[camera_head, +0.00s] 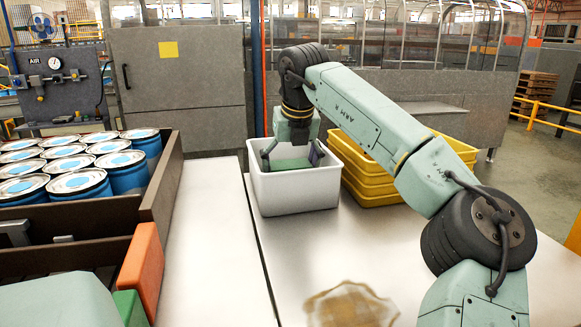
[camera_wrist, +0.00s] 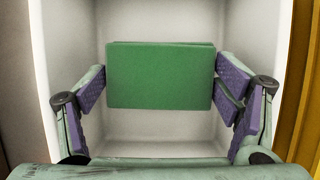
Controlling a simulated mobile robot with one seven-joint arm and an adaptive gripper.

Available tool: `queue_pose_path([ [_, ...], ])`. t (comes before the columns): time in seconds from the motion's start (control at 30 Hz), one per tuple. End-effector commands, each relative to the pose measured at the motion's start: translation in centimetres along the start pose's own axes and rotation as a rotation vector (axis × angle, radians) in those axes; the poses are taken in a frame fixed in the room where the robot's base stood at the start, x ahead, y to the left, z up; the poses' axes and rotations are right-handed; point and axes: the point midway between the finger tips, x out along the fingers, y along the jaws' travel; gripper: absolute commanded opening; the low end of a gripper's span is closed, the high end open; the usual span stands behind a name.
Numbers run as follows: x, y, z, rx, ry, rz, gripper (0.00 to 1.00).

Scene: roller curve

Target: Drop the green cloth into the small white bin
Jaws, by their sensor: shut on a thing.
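The small white bin (camera_head: 296,194) stands on the light work table, in the middle of the head view. In the wrist view its inner floor and walls (camera_wrist: 160,124) surround the gripper. The green cloth (camera_wrist: 160,75) is a folded flat rectangle between my gripper's purple pads. In the head view the cloth (camera_head: 290,164) shows at the level of the bin's opening. My gripper (camera_head: 291,157) points down into the bin and is shut on the cloth (camera_wrist: 161,85) from both sides. I cannot tell how far the cloth is above the bin floor.
Stacked yellow bins (camera_head: 372,190) stand close at the right of the white bin. A brown crate (camera_head: 165,190) with several blue-and-white cans (camera_head: 80,182) is at the left. A brownish patch (camera_head: 352,304) lies on the table in front.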

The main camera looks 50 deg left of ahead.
Motion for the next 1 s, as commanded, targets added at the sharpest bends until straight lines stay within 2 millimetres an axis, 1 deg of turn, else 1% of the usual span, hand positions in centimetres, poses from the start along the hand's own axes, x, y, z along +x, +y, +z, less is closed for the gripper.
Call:
queue_pose_path([
  [0.03,0.5,-0.1,-0.3,-0.001,0.002,0.001,0.53],
  [0.13,1.1,0.0,-0.5,-0.001,0.0,0.001,0.53],
  [0.37,1.1,0.0,-0.5,0.0,-0.001,0.001,0.53],
  [0.73,2.2,0.0,-0.9,0.0,0.0,0.001,0.53],
  [0.87,2.2,0.0,-0.9,0.0,-0.001,0.001,0.53],
  [0.9,2.2,0.0,-1.0,0.0,0.0,0.001,0.84],
  [1.0,2.2,0.0,-0.9,0.0,0.0,0.001,0.91],
])
